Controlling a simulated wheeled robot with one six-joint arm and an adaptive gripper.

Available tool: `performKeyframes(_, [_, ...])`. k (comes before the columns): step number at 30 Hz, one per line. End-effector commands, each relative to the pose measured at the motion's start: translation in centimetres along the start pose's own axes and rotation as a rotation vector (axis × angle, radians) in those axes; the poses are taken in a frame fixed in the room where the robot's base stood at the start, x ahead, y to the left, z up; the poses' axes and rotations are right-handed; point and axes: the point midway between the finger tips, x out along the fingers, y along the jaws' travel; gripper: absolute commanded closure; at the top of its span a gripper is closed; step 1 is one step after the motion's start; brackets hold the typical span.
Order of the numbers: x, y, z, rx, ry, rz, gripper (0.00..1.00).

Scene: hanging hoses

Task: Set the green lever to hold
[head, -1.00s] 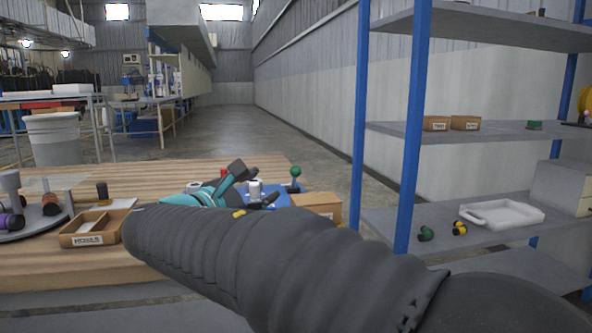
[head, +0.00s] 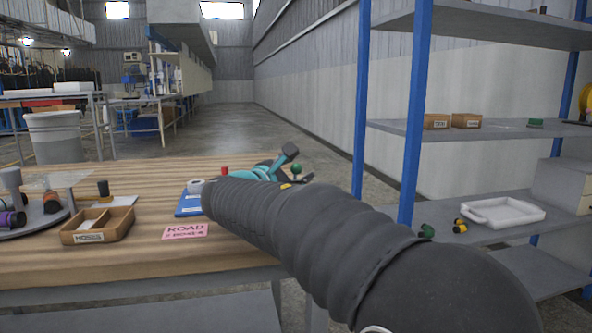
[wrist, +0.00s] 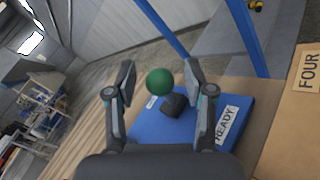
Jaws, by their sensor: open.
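The green lever's ball knob (wrist: 160,82) shows in the wrist view, above a dark pivot block (wrist: 175,106) on a blue plate (wrist: 205,150). A READY label (wrist: 227,124) lies on the plate's right side; a small label (wrist: 152,102) on its left is too small to read. My gripper (wrist: 160,78) is open, with one finger on each side of the knob in the picture and gaps on both sides. Whether the knob is fully between the fingertips in depth I cannot tell. In the head view the knob (head: 296,169) shows beside my gripper (head: 296,165); my arm hides most of the plate.
A cardboard box (wrist: 303,90) marked FOUR stands right of the plate. On the wooden table are a labelled tray (head: 97,226), a pink card (head: 186,231) and a grey round stand (head: 40,222). A blue-post shelf (head: 415,120) stands at the right.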

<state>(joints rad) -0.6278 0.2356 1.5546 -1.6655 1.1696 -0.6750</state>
Motion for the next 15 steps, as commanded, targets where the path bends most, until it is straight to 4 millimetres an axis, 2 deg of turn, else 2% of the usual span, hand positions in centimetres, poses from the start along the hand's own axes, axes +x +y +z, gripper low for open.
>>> performKeyframes(5, [0.0,0.01,-0.01,0.0,0.0,0.0,0.47])
performKeyframes(8, [-0.01,0.01,-0.02,0.0,0.0,0.0,0.67])
performKeyframes(12, [-0.02,0.01,-0.02,0.0,0.0,0.0,1.0])
performKeyframes(15, [-0.03,0.01,-0.03,0.0,0.0,0.0,1.0])
